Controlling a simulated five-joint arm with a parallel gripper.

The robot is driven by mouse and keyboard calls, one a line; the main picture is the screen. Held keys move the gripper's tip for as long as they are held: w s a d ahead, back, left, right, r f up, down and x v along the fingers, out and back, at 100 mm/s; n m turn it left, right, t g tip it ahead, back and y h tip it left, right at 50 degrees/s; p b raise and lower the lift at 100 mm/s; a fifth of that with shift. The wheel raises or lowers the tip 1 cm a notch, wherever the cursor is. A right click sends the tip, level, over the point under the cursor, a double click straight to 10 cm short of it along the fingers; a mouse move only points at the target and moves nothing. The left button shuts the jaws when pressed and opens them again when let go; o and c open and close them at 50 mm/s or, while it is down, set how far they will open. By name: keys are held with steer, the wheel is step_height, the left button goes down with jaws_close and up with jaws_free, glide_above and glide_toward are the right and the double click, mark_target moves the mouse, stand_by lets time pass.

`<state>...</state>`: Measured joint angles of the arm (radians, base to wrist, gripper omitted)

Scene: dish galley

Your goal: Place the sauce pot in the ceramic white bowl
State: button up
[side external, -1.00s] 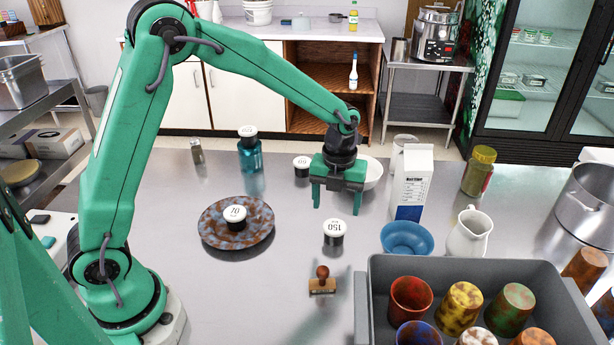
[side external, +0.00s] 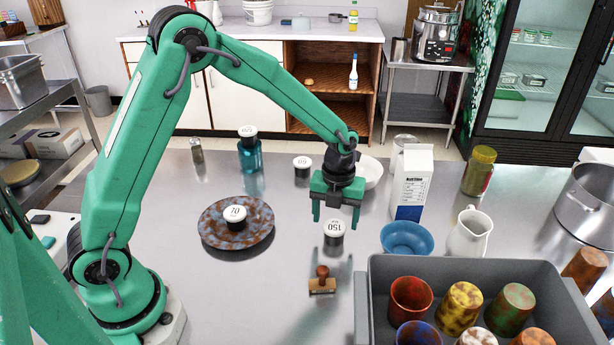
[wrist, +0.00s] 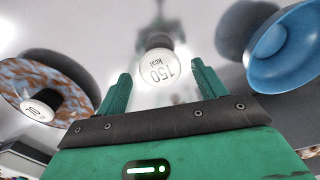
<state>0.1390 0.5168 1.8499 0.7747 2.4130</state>
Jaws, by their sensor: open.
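A small black sauce pot with a white lid marked 150 (side external: 334,238) stands upright on the steel table. Similar lidded pots stand on the rusty plate (side external: 236,214), behind at the back (side external: 302,162), and on a teal container (side external: 247,131). The white bowl (side external: 373,174) is at the back, partly hidden by my gripper.
A blue bowl (side external: 407,238), milk carton (side external: 413,183) and white jug (side external: 469,235) stand to the right. A grey bin (side external: 481,263) of colored cups fills the front right. The rusty plate (side external: 260,232) is to the left.

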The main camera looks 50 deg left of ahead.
mark_target(335, 225)
steer(key=shift+f, duration=1.8)
steer(key=c, duration=1)
steer(key=shift+r, duration=0.1)
steer(key=shift+c, duration=0.2)
steer(key=shift+r, duration=0.8)
step_height(335, 225, up, 2)
steer(key=shift+r, duration=0.2)
steer(key=s+d+r, duration=0.7)
steer(key=d, duration=0.2)
steer(key=shift+s, duration=0.2)
